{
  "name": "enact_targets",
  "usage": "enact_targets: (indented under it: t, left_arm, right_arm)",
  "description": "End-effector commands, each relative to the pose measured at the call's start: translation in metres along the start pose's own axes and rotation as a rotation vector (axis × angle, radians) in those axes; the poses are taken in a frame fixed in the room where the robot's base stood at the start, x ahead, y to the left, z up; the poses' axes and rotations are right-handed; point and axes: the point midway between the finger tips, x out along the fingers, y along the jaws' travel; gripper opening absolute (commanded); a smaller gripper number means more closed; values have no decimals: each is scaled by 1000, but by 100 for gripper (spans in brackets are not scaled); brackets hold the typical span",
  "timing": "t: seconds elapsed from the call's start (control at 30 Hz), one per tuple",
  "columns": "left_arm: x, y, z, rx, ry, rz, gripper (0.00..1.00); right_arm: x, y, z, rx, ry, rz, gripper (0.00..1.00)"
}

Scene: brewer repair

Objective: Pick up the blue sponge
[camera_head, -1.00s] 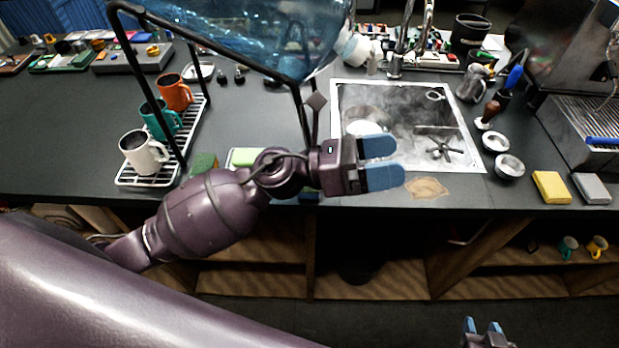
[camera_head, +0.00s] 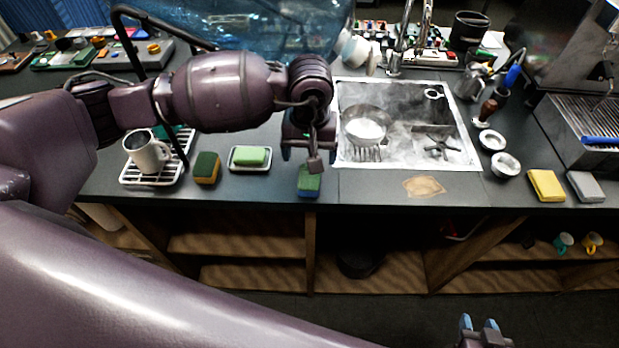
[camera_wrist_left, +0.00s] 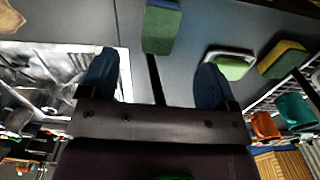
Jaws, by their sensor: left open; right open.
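The blue sponge (camera_head: 309,184), with a green scrub layer on top, lies near the counter's front edge, left of the sink. My left gripper (camera_head: 307,150) points down over the counter just behind it, partly hiding it. In the left wrist view, the sponge (camera_wrist_left: 162,28) lies at the top, beyond and between the two blue fingertips of my open, empty left gripper (camera_wrist_left: 155,72). The fingers do not appear to touch it. My right gripper (camera_head: 480,324) is open and empty at the bottom right, low in front of the counter.
A green soap bar (camera_head: 250,156) on a white dish and a yellow-green sponge (camera_head: 207,168) lie to the left. A rack (camera_head: 135,180) with mugs stands beyond them. The sink (camera_head: 475,160) is on the right. A brown patch (camera_head: 424,187) lies before it.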

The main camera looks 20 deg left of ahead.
Motion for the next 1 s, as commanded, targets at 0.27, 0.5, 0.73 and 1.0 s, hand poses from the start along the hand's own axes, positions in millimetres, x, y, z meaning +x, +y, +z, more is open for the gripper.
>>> enact_targets:
  t: [0.27, 0.5, 0.73, 1.0]
  left_arm:
    - [36, 0, 2, -2, -5, 1, 83]
    - [58, 0, 2, -3, -5, 2, 83]
    - [87, -2, 6, -4, -8, 3, 83]
    - [107, -2, 4, -3, -4, 4, 83]
  right_arm:
    - [4, 0, 3, 0, 8, 0, 43]
    - [7, -1, 1, -1, 21, 0, 43]
    - [8, -1, 1, -1, 21, 0, 43]
    - [14, -2, 5, -2, 24, -1, 43]
